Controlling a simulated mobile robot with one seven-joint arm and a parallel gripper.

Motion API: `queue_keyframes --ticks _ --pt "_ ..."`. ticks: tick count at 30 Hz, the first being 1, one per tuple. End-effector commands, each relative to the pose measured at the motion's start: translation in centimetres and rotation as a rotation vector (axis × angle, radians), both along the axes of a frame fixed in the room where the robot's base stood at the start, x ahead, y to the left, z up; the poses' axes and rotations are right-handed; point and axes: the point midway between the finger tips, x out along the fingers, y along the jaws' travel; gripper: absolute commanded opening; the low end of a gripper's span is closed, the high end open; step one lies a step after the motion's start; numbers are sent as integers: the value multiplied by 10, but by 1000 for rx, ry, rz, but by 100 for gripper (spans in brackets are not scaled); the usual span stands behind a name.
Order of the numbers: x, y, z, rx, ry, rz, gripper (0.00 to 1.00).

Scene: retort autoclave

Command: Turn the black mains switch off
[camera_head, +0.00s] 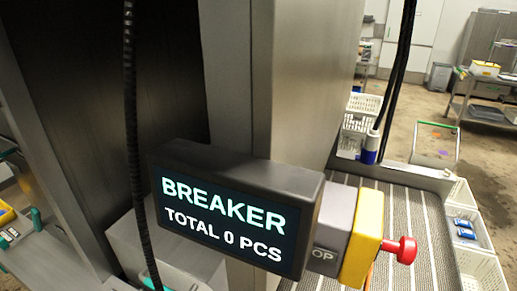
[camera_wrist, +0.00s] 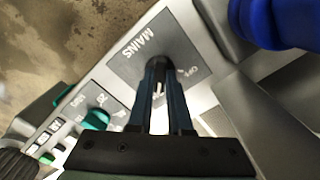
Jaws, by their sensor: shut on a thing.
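My gripper does not show in the head view.
A green knob (camera_wrist: 97,119) sits close to the left of my fingers in the wrist view. A blue rounded thing (camera_wrist: 285,22) is at the upper right. In the head view, a screen reading BREAKER (camera_head: 232,215) and a red button (camera_head: 402,250) stand in front.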

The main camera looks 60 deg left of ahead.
Motion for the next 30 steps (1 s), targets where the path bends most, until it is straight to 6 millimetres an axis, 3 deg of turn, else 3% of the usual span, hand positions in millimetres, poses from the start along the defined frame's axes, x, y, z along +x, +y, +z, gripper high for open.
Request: queue_keyframes --ticks 14,30 --pt "0 0 2 -1 0 58 0" --pt "0 -1 3 -2 1 496 0"
